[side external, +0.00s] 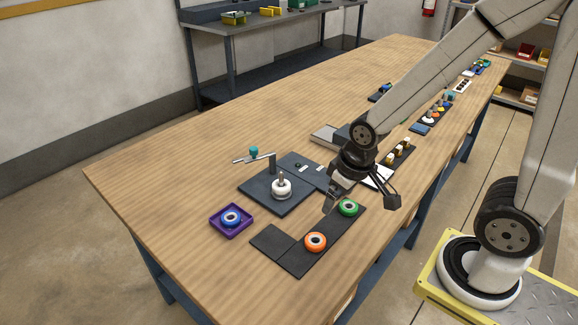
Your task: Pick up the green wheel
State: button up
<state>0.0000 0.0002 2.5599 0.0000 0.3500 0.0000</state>
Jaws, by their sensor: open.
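The green wheel (348,208) lies flat on the upper right part of a dark strip mat (292,262) near the table's front edge. My gripper (362,203) is open and hangs over the green wheel, with one finger to its left and the other to its right. I cannot tell how high above the wheel the fingertips are. Nothing shows between the fingers as held.
An orange wheel (315,241) lies on the same mat. A blue wheel (231,217) sits in a purple tray (217,232). A dark plate (256,196) carries a white wheel (281,188) around an upright post. Bare table lies at the left.

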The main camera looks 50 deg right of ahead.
jog(key=shift+d, duration=0.1)
jog(key=m+g, duration=0.3)
jog(key=m, duration=0.4)
send_over(349, 202)
notch_tip(349, 202, down, 6)
jog(key=shift+s+a+f, duration=0.15)
jog(key=shift+a+f, duration=0.1)
jog(key=shift+f, duration=0.45)
jog(key=shift+s+a+f, duration=0.15)
jog(key=shift+a+f, duration=0.05)
jog(key=shift+f, duration=0.45)
jog(key=shift+f, duration=0.15)
jog(key=shift+w+f, duration=0.1)
jog(key=shift+f, duration=2.35)
